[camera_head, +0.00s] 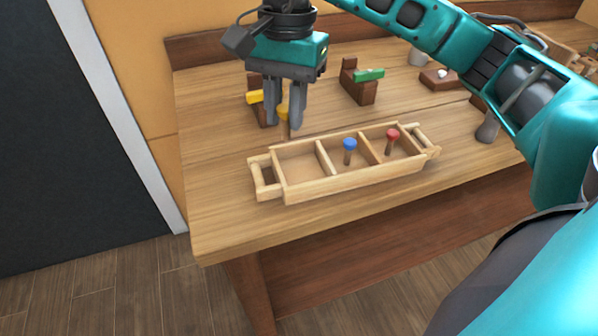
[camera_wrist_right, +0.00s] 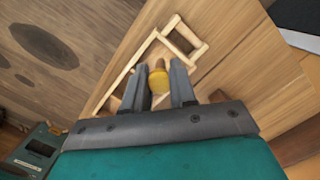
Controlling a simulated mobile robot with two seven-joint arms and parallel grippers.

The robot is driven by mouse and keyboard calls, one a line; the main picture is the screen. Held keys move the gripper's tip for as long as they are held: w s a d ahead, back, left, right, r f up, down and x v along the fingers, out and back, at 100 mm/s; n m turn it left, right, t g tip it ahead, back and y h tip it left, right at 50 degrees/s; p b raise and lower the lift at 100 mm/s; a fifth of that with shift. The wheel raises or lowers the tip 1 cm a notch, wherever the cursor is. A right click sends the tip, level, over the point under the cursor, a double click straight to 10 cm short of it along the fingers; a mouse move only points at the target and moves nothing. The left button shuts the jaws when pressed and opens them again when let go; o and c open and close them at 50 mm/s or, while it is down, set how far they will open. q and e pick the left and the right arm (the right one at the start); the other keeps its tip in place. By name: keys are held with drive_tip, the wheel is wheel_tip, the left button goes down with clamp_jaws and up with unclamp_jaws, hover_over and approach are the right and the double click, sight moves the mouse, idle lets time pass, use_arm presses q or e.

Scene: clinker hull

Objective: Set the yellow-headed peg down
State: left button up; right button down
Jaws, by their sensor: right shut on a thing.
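My right gripper (camera_head: 285,118) is shut on the yellow-headed peg (camera_head: 283,108), whose brown shank points down between the fingertips. In the right wrist view, the yellow head (camera_wrist_right: 158,82) sits between the two fingers (camera_wrist_right: 159,88). The gripper is above the table, by the back left part of a wooden tray (camera_head: 330,188) with three compartments. The tray's left compartment (camera_head: 300,169) is empty. A blue-headed peg (camera_head: 349,145) stands in the middle one and a red-headed peg (camera_head: 392,136) in the right one. My left gripper is not in view.
Behind the gripper stands a brown block with a yellow piece (camera_head: 255,97). A brown stepped block with a green piece (camera_head: 368,75) stands behind the tray. A dark block with a white item (camera_head: 440,76) is at back right. The table's front left corner (camera_head: 215,228) is clear.

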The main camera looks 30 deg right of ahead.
drive_tip(key=w+d+r+m+t, duration=0.2)
drive_tip(key=d+r+m, duration=0.3)
drive_tip(key=m, duration=0.9)
drive_tip(key=m+b, duration=0.2)
drive_tip(key=m, duration=0.1)
hover_over(303, 175)
wheel_tip(303, 175, down, 4)
drive_tip(key=shift+f+b, duration=0.65)
drive_tip(key=shift+f, duration=6)
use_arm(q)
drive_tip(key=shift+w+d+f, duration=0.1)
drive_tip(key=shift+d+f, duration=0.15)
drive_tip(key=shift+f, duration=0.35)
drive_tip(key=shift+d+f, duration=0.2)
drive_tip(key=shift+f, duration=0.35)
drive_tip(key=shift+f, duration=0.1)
use_arm(e)
drive_tip(key=shift+f, duration=0.1)
